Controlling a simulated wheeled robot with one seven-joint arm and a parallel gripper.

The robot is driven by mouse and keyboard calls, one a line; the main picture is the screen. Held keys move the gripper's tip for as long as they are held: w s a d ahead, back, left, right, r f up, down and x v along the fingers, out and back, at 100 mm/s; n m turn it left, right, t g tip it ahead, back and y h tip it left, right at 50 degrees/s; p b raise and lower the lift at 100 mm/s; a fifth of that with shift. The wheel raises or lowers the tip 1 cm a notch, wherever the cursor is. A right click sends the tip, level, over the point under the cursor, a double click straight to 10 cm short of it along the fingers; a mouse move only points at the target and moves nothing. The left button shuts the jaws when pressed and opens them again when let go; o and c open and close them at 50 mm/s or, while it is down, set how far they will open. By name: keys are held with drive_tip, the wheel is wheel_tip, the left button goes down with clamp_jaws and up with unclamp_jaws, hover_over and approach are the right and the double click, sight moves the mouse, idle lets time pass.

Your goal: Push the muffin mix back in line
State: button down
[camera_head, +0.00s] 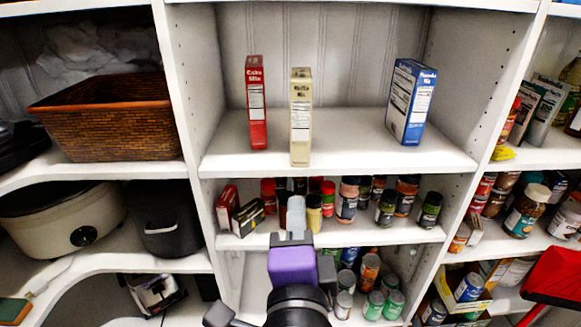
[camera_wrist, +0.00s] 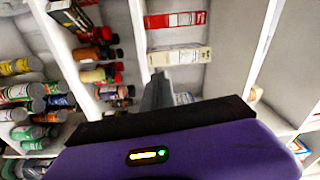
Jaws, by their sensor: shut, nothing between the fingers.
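The muffin mix (camera_head: 301,118) is a cream box standing upright on the upper middle shelf, close to the front edge. It stands nearer the edge than the red cake mix box (camera_head: 257,103) to its left and the blue pancake mix box (camera_head: 411,103) to its right. In the wrist view the muffin mix (camera_wrist: 181,57) appears sideways, beyond my fingertips, with the red box (camera_wrist: 177,20) past it. My gripper (camera_head: 296,212) is shut and empty, in front of the spice shelf and below the muffin mix, apart from it. The gripper (camera_wrist: 157,82) also shows in the wrist view.
The shelf board (camera_head: 350,150) is bare between the muffin mix and the blue box. Several spice jars (camera_head: 386,207) fill the shelf below, close behind my gripper. Upright side panels (camera_head: 180,80) bound this bay. A wicker basket (camera_head: 105,118) is at left.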

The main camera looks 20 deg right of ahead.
sight(302, 160)
drive_tip(key=shift+m+g, duration=0.3)
drive_tip(key=shift+m, duration=0.6)
drive_tip(key=p+x, duration=0.1)
drive_tip(key=x, duration=0.3)
drive_tip(key=p+x, duration=0.2)
drive_tip(key=x, duration=0.3)
drive_tip(key=p+x, duration=0.2)
drive_tip(key=x, duration=0.3)
drive_tip(key=shift+s+d+f, duration=0.1)
drive_tip(key=shift+d+f, duration=0.2)
drive_tip(key=shift+d, duration=0.05)
drive_tip(key=shift+d+f+b, duration=0.1)
drive_tip(key=shift+f+b, duration=0.05)
drive_tip(key=shift+b, duration=0.25)
drive_tip(key=b+x, duration=0.6)
drive_tip(key=x, duration=0.2)
drive_tip(key=shift+b, duration=0.4)
drive_tip(key=shift+w+d, duration=0.1)
drive_tip(key=shift+w, duration=0.25)
